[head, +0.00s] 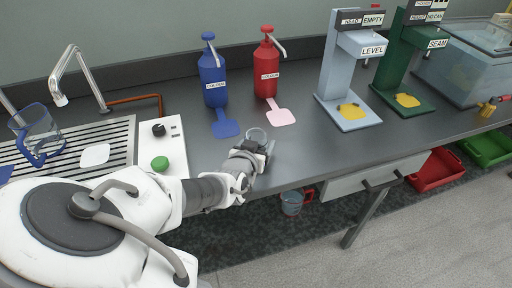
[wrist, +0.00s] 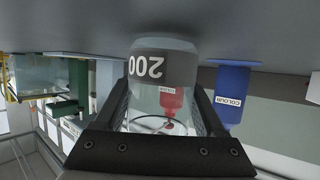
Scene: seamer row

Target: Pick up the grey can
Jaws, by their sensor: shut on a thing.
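The grey can (wrist: 166,66) is a clear vessel with a dark grey band marked 200. It fills the middle of the wrist view, which looks upside down. My gripper (wrist: 162,108) has one dark finger on each side of it and is shut on it. In the head view the can's clear rim (head: 256,134) shows just beyond my gripper (head: 262,149), over the counter near its front edge. My wrist hides most of the can there. I cannot tell whether its base touches the counter.
A blue bottle (head: 212,78) and a red bottle (head: 266,70) stand behind, with a blue pad (head: 225,129) and a pink pad (head: 282,117) before them. A pale-blue LEVEL stand (head: 341,75) and a green SEAM stand (head: 399,60) are at right. A jug (head: 291,203) is below the counter.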

